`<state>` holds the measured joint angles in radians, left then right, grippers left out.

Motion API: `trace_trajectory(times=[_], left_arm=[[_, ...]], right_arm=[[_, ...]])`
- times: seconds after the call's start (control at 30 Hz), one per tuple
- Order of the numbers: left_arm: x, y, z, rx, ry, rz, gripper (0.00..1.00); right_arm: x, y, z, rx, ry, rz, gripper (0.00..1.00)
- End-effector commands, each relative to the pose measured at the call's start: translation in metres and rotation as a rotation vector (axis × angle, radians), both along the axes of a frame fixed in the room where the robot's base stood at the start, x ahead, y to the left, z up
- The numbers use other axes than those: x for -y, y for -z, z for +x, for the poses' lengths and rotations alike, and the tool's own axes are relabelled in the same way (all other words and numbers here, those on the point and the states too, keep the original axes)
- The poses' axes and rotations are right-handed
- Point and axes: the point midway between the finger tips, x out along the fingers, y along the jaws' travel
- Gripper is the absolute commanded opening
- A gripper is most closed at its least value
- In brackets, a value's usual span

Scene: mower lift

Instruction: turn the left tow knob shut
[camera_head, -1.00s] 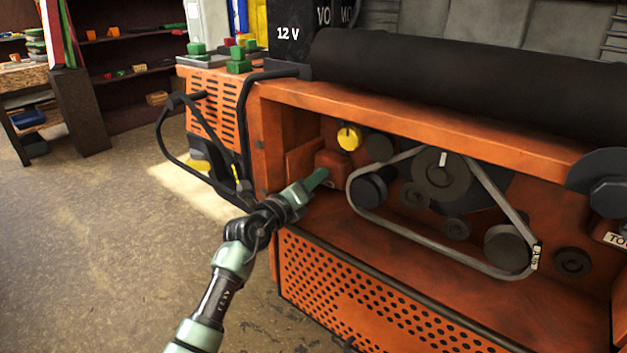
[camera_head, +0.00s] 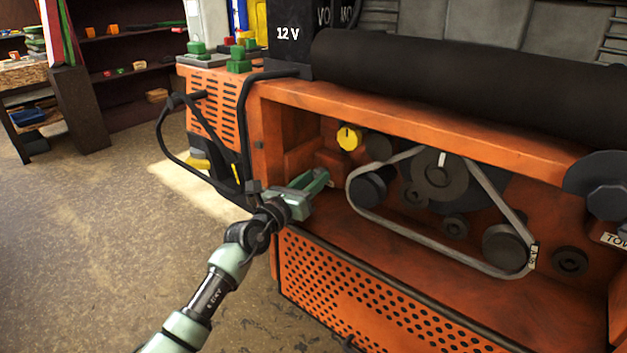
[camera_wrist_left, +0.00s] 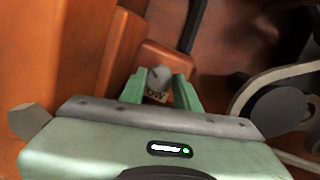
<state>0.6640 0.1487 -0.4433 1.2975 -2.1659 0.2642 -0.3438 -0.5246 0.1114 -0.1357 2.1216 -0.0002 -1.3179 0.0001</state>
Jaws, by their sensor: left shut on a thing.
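The left tow knob (camera_wrist_left: 159,75) is a small grey round knob with a dark mark, on an orange block in the left wrist view. A partly covered label reading "TOW" (camera_wrist_left: 155,96) is just below it. My left gripper (camera_wrist_left: 160,84) is shut on the knob, one green finger on each side. In the head view my left gripper (camera_head: 325,178) reaches into the left end of the orange bay, in front of the orange block (camera_head: 331,160), and hides the knob. My right gripper is not in view.
A yellow knob (camera_head: 349,137) sits just above the block. A grey belt (camera_head: 400,236) runs around dark pulleys to the right. The bay's orange side wall (camera_head: 271,140) is close on the left. A black roller (camera_head: 450,85) lies above. Another tow label (camera_head: 615,240) is at far right.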

Motion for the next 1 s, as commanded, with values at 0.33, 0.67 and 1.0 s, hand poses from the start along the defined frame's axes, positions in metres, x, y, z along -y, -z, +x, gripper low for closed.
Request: trace_trajectory(times=[0.33,0.67,1.0], left_arm=[[-0.0008,0.0012,0.0002,0.027,0.0,0.041,0.0],[-0.0007,0.0011,0.0001,0.027,-0.001,0.04,0.48],[-0.0006,0.0004,-0.0004,0.027,0.0,0.039,0.53]], right_arm=[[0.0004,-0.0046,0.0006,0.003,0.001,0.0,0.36],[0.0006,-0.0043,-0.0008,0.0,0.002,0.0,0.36],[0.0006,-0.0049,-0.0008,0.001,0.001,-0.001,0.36]])
